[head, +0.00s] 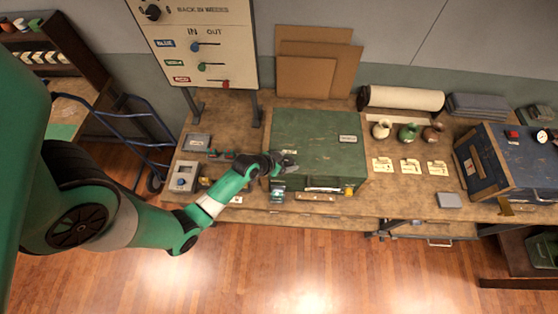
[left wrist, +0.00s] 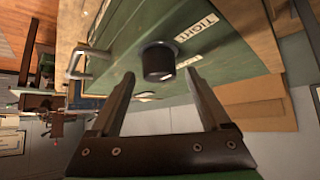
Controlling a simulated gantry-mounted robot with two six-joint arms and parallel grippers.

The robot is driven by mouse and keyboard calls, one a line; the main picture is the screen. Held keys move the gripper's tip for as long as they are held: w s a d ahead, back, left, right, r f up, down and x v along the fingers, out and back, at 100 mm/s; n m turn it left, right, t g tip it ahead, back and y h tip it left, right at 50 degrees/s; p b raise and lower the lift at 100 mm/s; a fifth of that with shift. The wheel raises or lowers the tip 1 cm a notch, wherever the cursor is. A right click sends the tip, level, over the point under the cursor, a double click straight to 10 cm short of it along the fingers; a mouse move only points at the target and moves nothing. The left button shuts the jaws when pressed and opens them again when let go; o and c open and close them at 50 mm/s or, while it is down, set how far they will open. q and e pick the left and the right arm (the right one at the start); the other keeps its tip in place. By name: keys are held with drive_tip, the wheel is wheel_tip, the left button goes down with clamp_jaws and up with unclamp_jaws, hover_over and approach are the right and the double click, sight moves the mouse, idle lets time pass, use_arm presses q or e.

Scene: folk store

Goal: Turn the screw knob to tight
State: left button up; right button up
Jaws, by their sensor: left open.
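The black round screw knob (left wrist: 158,62) stands on the green surface in the left wrist view. A white label reading "TIGHT" (left wrist: 197,27) lies beside it, and a second pale label (left wrist: 189,62) is partly hidden by a finger. My left gripper (left wrist: 159,76) is open, its two fingers pointing at the knob with one tip to each side; I cannot tell whether they touch it. In the head view my left gripper (head: 287,164) is over the left front part of the green box (head: 320,135), and I cannot make out the knob there. My right gripper is not in view.
The green box sits on a wooden workbench (head: 400,200). A sign board (head: 205,45) and brown cardboard sheets (head: 305,75) stand behind. Small jars (head: 408,132) and a blue case (head: 505,160) are to the right. Small devices (head: 183,178) lie left of the arm.

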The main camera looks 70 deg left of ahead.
use_arm(q)
drive_tip(key=p+v, duration=0.2)
drive_tip(key=v, duration=0.8)
